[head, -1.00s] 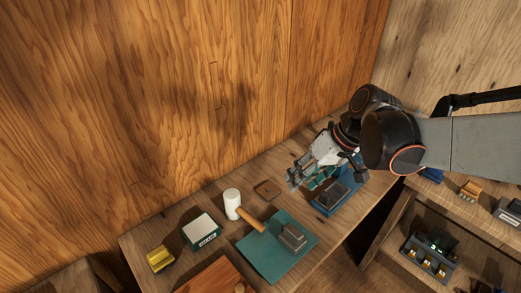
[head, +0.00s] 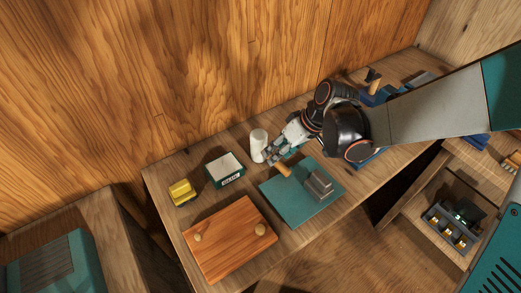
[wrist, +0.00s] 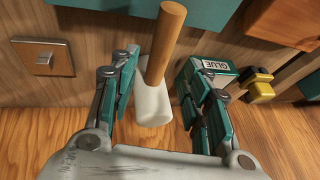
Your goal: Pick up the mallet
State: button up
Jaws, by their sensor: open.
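The mallet has a white head (head: 258,145) and a tan wooden handle (head: 284,170). In the head view it lies on the bench, its handle reaching over the edge of a green mat. My gripper (head: 273,155) is right beside the head, covering part of the mallet there. In the wrist view the mallet's white head (wrist: 153,103) and handle (wrist: 165,45) show between the two teal fingers of my open gripper (wrist: 155,100). The left finger is close to the handle and head; I cannot tell whether it touches.
A green mat (head: 282,207) bears a grey block (head: 318,184). A glue box (head: 225,170), a yellow item (head: 181,192) and a wooden board with knobs (head: 225,252) lie to the left. A wooden wall (head: 150,90) rises behind the bench.

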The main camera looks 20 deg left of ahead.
jog(key=shift+w+b+x, duration=0.2)
jog(key=shift+b+x, duration=1.1)
jog(key=shift+x, duration=1.4)
jog(key=shift+c, duration=0.4)
jog(key=shift+r, duration=0.1)
grip_shut()
